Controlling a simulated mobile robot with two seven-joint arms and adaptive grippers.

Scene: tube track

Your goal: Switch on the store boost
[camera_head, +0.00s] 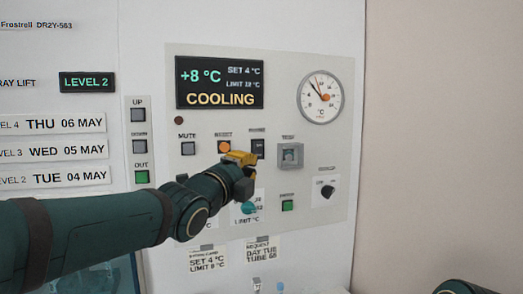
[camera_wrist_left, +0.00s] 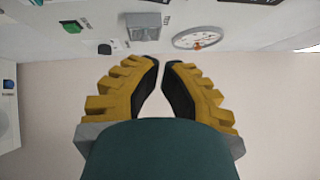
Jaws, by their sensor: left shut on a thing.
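The panel (camera_head: 215,65) carries several controls, and I cannot read any label saying store boost. A dark switch (camera_head: 258,148) with a blurred label sits between an orange button (camera_head: 224,146) and a grey boxed control (camera_head: 290,155). My left gripper (camera_head: 243,160) is at the dark switch's lower left and partly overlaps it. In the left wrist view its yellow fingers (camera_wrist_left: 161,66) are nearly together, with the grey boxed control (camera_wrist_left: 147,20) beyond them. Whatever lies between the tips is not visible, and contact with the switch cannot be told. My right gripper is out of view.
A display (camera_head: 220,82) reads +8 °C, COOLING. A round gauge (camera_head: 320,97), a black knob (camera_head: 328,190), a green button (camera_head: 288,205) and a teal knob (camera_head: 248,208) are close by. MUTE (camera_head: 188,148) is to the left. The wall right of the panel is bare.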

